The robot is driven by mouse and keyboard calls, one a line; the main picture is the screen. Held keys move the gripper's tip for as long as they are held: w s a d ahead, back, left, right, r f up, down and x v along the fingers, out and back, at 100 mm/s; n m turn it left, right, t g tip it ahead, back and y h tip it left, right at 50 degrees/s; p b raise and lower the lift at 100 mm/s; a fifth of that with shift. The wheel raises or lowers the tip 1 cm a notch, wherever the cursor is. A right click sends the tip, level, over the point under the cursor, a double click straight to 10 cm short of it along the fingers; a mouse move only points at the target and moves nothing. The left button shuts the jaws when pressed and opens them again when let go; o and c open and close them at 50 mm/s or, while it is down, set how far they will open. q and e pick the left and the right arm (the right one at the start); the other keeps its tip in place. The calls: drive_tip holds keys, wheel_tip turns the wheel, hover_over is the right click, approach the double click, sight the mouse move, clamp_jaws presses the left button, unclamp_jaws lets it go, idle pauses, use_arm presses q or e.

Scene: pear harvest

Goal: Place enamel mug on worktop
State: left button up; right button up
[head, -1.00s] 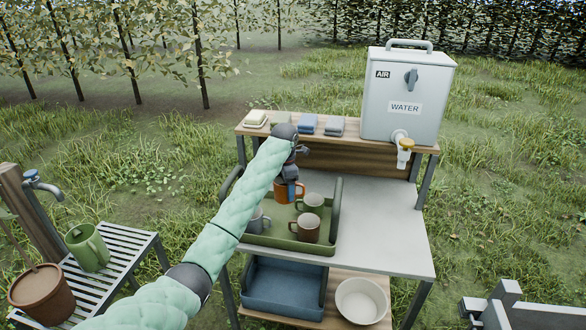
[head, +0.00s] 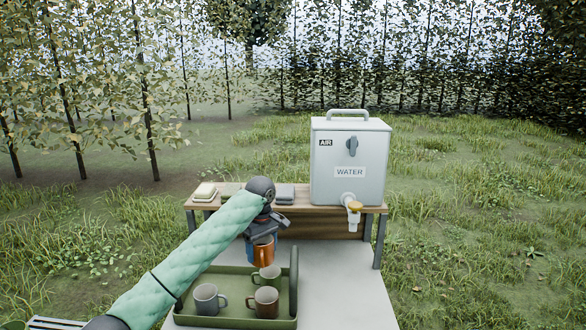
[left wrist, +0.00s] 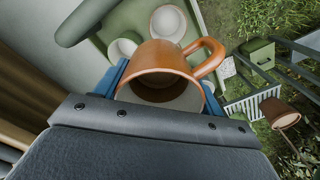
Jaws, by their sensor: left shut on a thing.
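My left gripper (head: 262,238) is shut on an orange enamel mug (head: 262,253) and holds it upright above the back of the green tray. In the left wrist view the orange mug (left wrist: 163,64) sits between the blue fingers, its handle toward the upper right. The green tray (head: 238,322) stands on the pale grey worktop (head: 340,290). A grey mug (head: 207,299), a green mug (head: 267,279) and a brown mug (head: 265,301) stand in it. My right gripper is in neither view.
A white water dispenser (head: 350,165) with a tap stands on the raised wooden shelf (head: 320,222) at the back. Folded cloths (head: 285,193) and a soap-like block (head: 204,191) lie on the shelf's left. The worktop right of the tray is clear.

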sight(262, 252)
use_arm(q)
drive_tip(key=s+m, duration=0.3)
drive_tip(key=s+r+m, duration=0.1)
drive_tip(key=s, duration=0.1)
drive_tip(key=shift+s+d+m, duration=0.2)
drive_tip(key=shift+d+m, duration=0.1)
drive_tip(key=shift+d, duration=0.05)
drive_tip(key=s+a+f+m, duration=0.2)
drive_tip(key=s+a+f, duration=0.15)
drive_tip(key=s, duration=0.45)
drive_tip(key=s+a+f+m, duration=0.2)
drive_tip(key=s+f+m, duration=0.15)
drive_tip(key=s, duration=0.55)
drive_tip(key=s+a+f+n, duration=0.1)
drive_tip(key=s+a+f, duration=0.2)
drive_tip(key=a+f, duration=0.3)
drive_tip(key=shift+s+a, duration=0.2)
drive_tip(key=shift+s, duration=0.1)
drive_tip(key=shift+w, duration=0.1)
